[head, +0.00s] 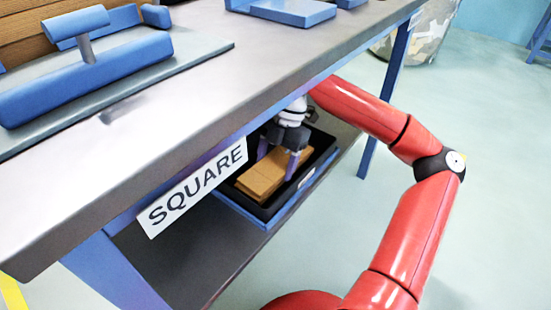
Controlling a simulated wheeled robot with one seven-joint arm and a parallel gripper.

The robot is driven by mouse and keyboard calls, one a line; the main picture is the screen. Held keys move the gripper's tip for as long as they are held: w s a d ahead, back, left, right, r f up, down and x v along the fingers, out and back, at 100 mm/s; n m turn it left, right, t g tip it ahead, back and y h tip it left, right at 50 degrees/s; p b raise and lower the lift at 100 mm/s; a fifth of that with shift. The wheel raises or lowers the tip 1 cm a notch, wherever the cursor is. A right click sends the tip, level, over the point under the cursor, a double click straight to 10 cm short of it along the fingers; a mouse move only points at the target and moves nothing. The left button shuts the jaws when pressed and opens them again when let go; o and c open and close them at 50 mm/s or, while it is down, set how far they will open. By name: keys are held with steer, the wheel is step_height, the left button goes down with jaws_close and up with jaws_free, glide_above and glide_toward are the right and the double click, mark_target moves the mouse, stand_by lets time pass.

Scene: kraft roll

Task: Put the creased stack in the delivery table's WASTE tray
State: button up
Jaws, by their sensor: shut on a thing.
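A brown stack (262,180) lies in a black tray (322,148) on the lower shelf, under the tabletop. I cannot make out any creases on it. My gripper (277,165) reaches in under the tabletop with its purple fingers pointing down. The fingers are shut on the brown stack, one at each side of its far part. The stack still sits low, inside the tray walls; I cannot tell whether it touches the tray floor. The delivery table and its WASTE tray are not recognisable in this view.
The grey tabletop (215,85) overhangs the shelf (190,265), close above my gripper. A SQUARE sign (197,187) hangs at its front edge. A blue table leg (385,100) stands beyond my red arm. A blue-handled device (88,75) sits on top. Open floor lies right.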

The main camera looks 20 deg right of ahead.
steer(key=shift+f, duration=0.1)
steer(key=o, duration=1.1)
steer(key=shift+o, duration=0.2)
steer(key=shift+r, duration=0.4)
steer(key=shift+w+d+r+p, duration=0.45)
steer(key=shift+d+r, duration=0.25)
steer(key=shift+r, duration=0.2)
steer(key=w+d, duration=0.2)
steer(key=d, duration=0.1)
steer(key=w+d+p, duration=0.1)
steer(key=w+d, duration=0.3)
steer(key=d, duration=0.1)
steer(key=shift+w+d+f, duration=0.15)
steer(key=shift+w+d, duration=0.05)
steer(key=shift+d, duration=0.15)
